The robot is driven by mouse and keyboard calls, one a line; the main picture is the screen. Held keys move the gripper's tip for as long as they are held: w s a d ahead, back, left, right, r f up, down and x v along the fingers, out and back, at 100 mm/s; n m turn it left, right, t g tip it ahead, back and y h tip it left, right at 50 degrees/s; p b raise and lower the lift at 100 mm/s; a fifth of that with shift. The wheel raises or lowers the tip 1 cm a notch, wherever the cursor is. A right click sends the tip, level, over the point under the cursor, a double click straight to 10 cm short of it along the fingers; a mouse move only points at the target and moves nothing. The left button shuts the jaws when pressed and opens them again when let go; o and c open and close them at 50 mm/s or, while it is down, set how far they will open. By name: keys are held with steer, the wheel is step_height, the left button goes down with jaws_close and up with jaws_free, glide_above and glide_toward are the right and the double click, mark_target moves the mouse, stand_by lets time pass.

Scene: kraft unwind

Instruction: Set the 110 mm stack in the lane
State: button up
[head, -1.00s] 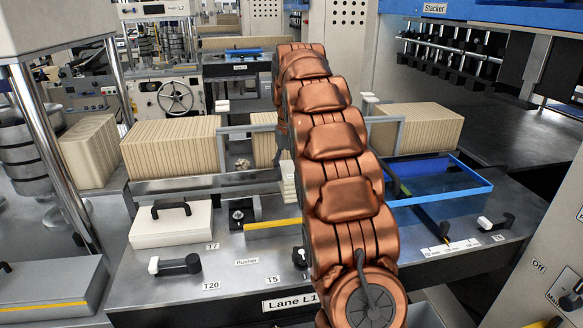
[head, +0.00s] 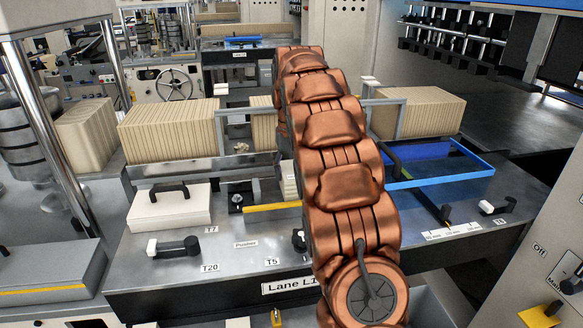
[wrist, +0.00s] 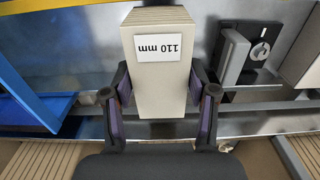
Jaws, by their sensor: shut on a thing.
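The 110 mm stack (wrist: 160,88) is a pale block with a white label reading "110 mm", upside down in the wrist view. My gripper (wrist: 160,92) is shut on it, one dark finger against each side. In the head view my copper-coloured arm hides my gripper and most of what lies behind it. Lane L1, named on a front label (head: 290,285), runs across the picture with a row of pale kraft stacks (head: 168,130) at left and another row (head: 425,115) at right of my arm. Whether the held stack touches the lane cannot be told.
A blue-edged tray (head: 490,172) lies right of my arm; its blue edge shows left in the wrist view. A white block with a black handle (head: 168,212) and a black-handled lever (head: 175,246) stand at front left. Metal gate frames (head: 220,128) stand by the stacks.

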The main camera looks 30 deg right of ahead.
steer(key=shift+f+b, duration=0.85)
steer(key=shift+f, duration=1)
steer(key=o, duration=1.3)
steer(key=shift+o, duration=0.2)
steer(key=shift+r, duration=0.1)
steer(key=shift+r, duration=3.6)
steer(key=shift+r, duration=0.1)
